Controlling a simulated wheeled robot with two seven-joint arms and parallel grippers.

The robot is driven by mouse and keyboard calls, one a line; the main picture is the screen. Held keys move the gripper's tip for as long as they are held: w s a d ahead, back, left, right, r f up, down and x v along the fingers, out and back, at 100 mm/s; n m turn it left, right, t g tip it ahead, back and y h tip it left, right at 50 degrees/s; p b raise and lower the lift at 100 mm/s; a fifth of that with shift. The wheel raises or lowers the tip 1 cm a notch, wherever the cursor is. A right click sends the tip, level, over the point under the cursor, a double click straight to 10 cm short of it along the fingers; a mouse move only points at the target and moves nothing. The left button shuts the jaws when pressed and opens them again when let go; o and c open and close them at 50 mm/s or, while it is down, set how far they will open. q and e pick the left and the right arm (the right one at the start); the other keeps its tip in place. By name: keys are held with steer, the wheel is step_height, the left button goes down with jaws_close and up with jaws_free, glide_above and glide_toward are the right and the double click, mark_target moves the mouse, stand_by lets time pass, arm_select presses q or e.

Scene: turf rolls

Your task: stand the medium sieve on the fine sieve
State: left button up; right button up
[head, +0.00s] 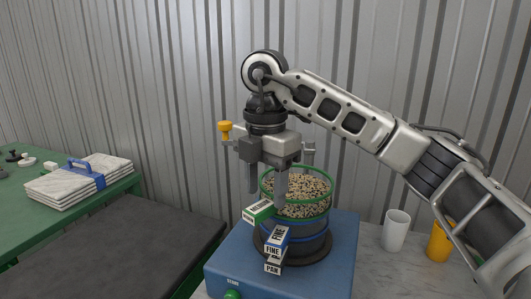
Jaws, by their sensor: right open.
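The medium sieve (322,207), with a green rim and green label, holds mixed light and dark grains. It sits at the top of a stack, above the blue-banded fine sieve (318,245), whose label reads FINE. The two look stacked, but I cannot tell whether the medium sieve is fully seated. My right gripper (267,195) is open and points down at the stack's left side. Its left finger is outside the green rim; its right finger overlaps the near left part of the medium sieve and hides some of it. My left gripper is not in view.
A dark pan (287,259) labelled PAN is under the sieves, on a blue shaker base (343,255) with a green button. A white cup (395,231) and a yellow cup (438,242) stand at right. A green table (52,220) at left bears stacked slabs.

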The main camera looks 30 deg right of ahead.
arm_select(q)
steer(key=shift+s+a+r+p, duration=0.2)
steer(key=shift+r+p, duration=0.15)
steer(key=shift+p, duration=0.5)
arm_select(e)
step_height(320, 180, up, 8)
steer(key=shift+r, duration=0.25)
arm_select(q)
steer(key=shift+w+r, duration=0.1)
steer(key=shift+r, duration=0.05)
